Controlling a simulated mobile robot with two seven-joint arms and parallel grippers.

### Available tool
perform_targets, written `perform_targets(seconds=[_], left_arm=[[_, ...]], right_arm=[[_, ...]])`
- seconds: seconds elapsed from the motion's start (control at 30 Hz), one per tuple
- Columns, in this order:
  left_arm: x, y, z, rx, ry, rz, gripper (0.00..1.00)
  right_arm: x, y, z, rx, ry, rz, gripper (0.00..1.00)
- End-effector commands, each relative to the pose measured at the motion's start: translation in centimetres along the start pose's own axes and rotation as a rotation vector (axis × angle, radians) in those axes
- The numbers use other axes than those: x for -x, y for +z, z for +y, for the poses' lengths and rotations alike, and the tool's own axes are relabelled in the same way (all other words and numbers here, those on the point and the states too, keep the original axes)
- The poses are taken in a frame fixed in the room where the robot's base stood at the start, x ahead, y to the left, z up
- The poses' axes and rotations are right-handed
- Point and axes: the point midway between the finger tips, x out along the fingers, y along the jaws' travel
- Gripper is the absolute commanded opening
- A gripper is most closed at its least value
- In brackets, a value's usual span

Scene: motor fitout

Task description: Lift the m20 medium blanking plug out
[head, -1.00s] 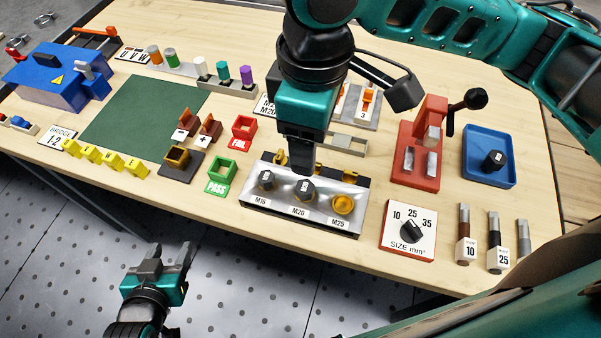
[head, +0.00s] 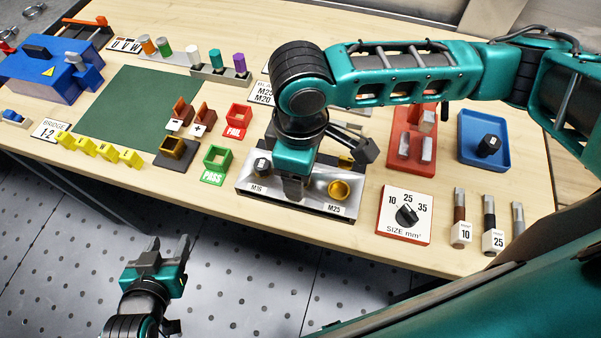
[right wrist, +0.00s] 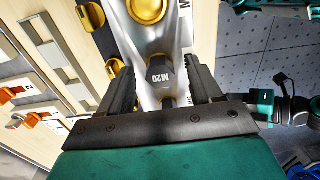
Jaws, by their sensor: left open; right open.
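The M20 blanking plug (right wrist: 160,72) is a dark knob with a white M20 label. It sits in the silver plug panel (head: 300,200), between the M16 plug (head: 262,166) and the gold M25 socket (head: 339,189). My right gripper (head: 293,190) is low over the panel's middle and hides the M20 plug in the head view. In the right wrist view my right gripper (right wrist: 163,78) is open, with one finger on each side of the plug. I cannot tell whether they touch it. My left gripper (head: 168,246) is open and empty, off the bench's front edge.
A blue tray (head: 507,160) at the right holds a dark plug. The size dial (head: 404,216) stands right of the panel, a green PASS box (head: 216,165) left of it. A red fixture (head: 414,160) stands behind. The green mat (head: 140,105) is bare.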

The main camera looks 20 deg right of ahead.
Motion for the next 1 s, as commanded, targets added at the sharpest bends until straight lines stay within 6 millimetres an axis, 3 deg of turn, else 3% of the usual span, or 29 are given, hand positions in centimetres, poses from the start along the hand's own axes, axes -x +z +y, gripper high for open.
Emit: perform_targets(seconds=[0.13,0.77,1.0], left_arm=[[-0.07,-0.16,-0.04,0.0,-0.001,0.003,0.53],[-0.19,-0.47,-0.08,-0.001,-0.001,0.01,0.53],[-0.1,-0.3,-0.03,-0.001,0.0,0.007,0.53]], right_arm=[[0.01,0.01,0.01,0.0,0.0,0.0,0.64],[0.05,0.01,0.01,0.0,0.0,0.0,0.05],[0.13,0.0,0.01,0.0,0.0,0.0,0.05]])
